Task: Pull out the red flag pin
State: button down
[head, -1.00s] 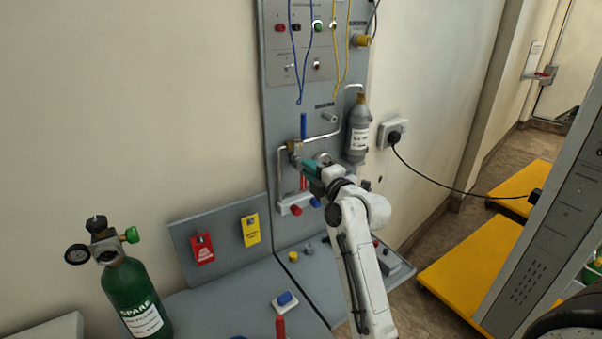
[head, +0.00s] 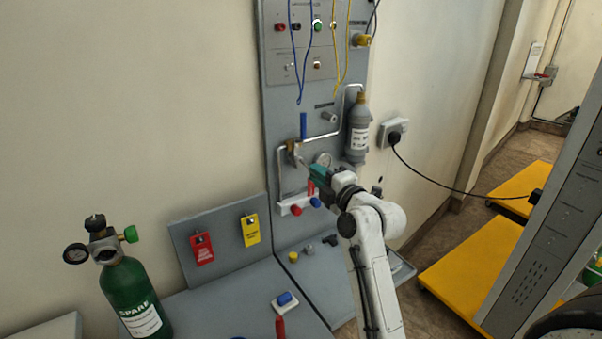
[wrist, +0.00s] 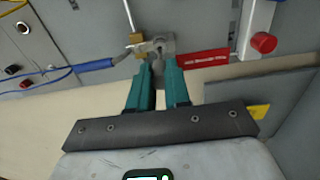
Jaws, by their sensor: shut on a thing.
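The red flag (head: 311,187) hangs just below my gripper's fingertips in the head view. In the wrist view the red flag (wrist: 203,58) with white lettering reaches right from the fingertips. My gripper (head: 309,170) has teal fingers; in the wrist view (wrist: 163,55) they are shut on the grey metal end of the flag pin. The valve (head: 293,148), with a brass body and a blue lever (head: 303,126), sits up and left of the fingertips. A thin grey piece shows between valve and gripper. I cannot tell whether the pin's tip is still inside the valve.
The panel (head: 272,219) carries pipes, a grey bottle (head: 359,130) right of the valve and hanging blue and yellow cords. Red and yellow tags (head: 203,249) hang on a low board. A green cylinder (head: 135,296) stands at left. A yellow platform (head: 470,262) lies at right.

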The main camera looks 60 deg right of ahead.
jog(key=shift+b+v, duration=0.3)
jog(key=shift+v, duration=1.15)
